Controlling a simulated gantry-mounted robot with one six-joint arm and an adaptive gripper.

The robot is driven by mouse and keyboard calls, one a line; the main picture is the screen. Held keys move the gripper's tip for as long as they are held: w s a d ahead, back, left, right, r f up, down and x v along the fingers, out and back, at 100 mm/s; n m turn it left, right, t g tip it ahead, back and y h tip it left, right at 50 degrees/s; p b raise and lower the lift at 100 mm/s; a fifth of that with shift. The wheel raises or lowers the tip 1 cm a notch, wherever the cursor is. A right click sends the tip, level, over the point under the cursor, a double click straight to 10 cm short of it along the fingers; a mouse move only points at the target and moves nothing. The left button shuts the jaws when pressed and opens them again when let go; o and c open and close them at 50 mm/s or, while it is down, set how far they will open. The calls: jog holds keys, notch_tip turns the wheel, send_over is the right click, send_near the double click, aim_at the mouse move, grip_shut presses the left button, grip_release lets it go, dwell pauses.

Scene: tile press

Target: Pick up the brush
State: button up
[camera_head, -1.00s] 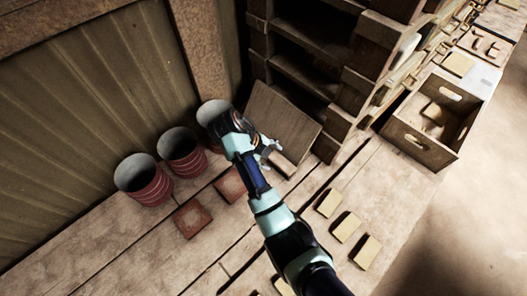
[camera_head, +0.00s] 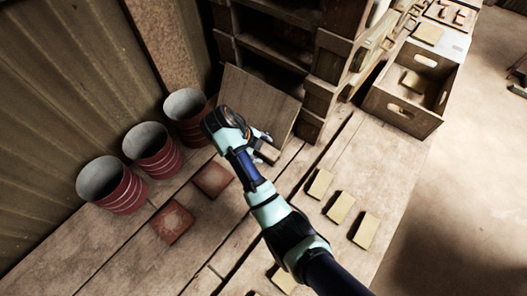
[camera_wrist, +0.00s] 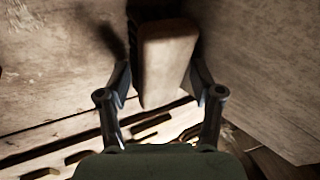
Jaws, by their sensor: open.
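The brush (camera_wrist: 167,58) appears in the wrist view as a tan wooden block with a darker side, between the two fingers of my gripper. In the head view the brush (camera_head: 268,154) shows only as a small light end beside my gripper (camera_head: 262,146), in front of a leaning board. In the wrist view my gripper (camera_wrist: 160,85) is open, one finger on each side of the brush's near end. I cannot tell whether either finger touches it. The brush's far end is in shadow.
A wooden board (camera_head: 262,100) leans beside the shelf (camera_head: 322,75). Red ribbed buckets (camera_head: 122,196) and two red tiles (camera_head: 173,222) are on the left. Several pale blocks (camera_head: 340,207) lie to the right. A wooden crate (camera_head: 400,112) stands at the right.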

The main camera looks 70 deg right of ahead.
jog(key=shift+f, duration=0.2)
jog(key=shift+c, duration=0.3)
jog(key=c, duration=0.8)
jog(key=shift+r, duration=0.5)
jog(key=c, duration=0.3)
notch_tip(320, 180, up, 20)
jog(key=p, duration=1.9)
jog(key=shift+f, duration=0.2)
jog(key=shift+f, duration=0.1)
